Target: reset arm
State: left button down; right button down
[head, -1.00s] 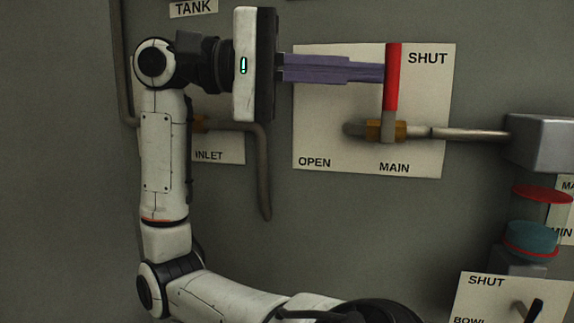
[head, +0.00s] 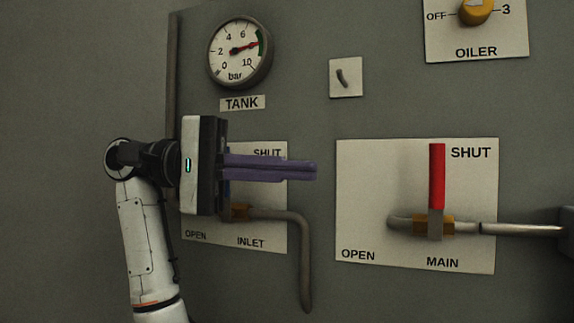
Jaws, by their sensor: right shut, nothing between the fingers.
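My right gripper (head: 314,171) is shut and empty, its purple fingers together and pointing right. It is in front of the inlet plate (head: 270,232), hiding part of that plate and its valve. The fingertips are left of the main plate (head: 375,190) in the picture. The red main valve handle (head: 437,176) stands upright beside the word SHUT, clear of the fingers. My left gripper is not in the head view.
A tank gauge (head: 240,52) is above my right gripper, its red needle near the green band. A small plate with a hook (head: 345,77) and an oiler knob (head: 476,11) are higher up. Pipes (head: 304,265) run along the grey panel.

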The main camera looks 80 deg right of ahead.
jog(key=shift+w, duration=0.25)
dwell(0.4)
